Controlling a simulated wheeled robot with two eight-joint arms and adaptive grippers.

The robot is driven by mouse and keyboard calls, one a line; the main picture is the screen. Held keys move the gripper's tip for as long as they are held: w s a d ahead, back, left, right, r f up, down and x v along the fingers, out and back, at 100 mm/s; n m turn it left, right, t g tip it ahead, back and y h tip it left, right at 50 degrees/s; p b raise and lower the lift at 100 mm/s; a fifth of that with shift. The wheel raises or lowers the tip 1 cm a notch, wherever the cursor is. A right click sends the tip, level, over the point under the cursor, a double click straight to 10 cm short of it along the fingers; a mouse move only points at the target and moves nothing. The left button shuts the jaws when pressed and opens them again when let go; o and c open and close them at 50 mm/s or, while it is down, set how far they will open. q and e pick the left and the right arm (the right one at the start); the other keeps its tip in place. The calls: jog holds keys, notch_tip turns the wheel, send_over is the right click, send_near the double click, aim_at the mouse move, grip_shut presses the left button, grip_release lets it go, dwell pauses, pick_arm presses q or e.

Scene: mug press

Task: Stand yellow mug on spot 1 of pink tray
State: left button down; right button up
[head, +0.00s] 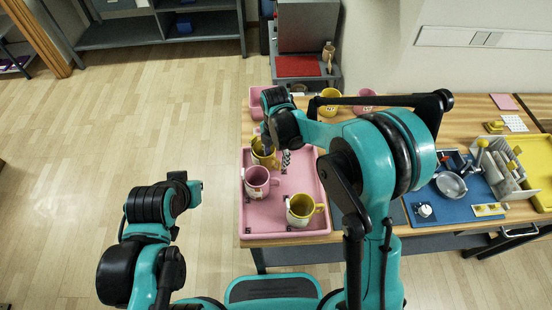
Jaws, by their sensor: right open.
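The pink tray (322,222) lies at the left end of the wooden table. On it stand a yellow mug (299,211) at the front right, a pink mug (256,182) at the left, and another yellow mug (262,154) further back, partly hidden by my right arm. My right gripper (284,158) is open, pointing down over the back of the tray just right of that back mug; whether it touches the mug cannot be told. My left gripper (194,191) is off the table at the left, its fingers not clear. The tray's spot numbers are not readable.
Behind the tray stand a yellow mug (329,102) and a pink mug (365,100), near a pink box (257,100) and a grey press-like machine (304,45). At right are a blue mat (440,211) with tools, a grey rack (503,170) and a yellow tray (537,160).

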notch_tip(320, 180, up, 10)
jog(key=f+p, duration=0.1)
jog(key=p, duration=0.1)
jog(key=s+d+r+m+t, duration=0.3)
jog(key=s+d+m, duration=0.4)
jog(key=m, duration=0.6)
jog(key=s+d+r+m+t, duration=0.4)
jog(key=s+d+m, duration=0.3)
jog(key=s+m, duration=0.3)
jog(key=m, duration=0.4)
jog(key=shift+d+r, duration=0.2)
jog(key=shift+d, duration=0.1)
notch_tip(320, 180, down, 3)
jog(key=b, duration=0.3)
jog(key=shift+f, duration=0.1)
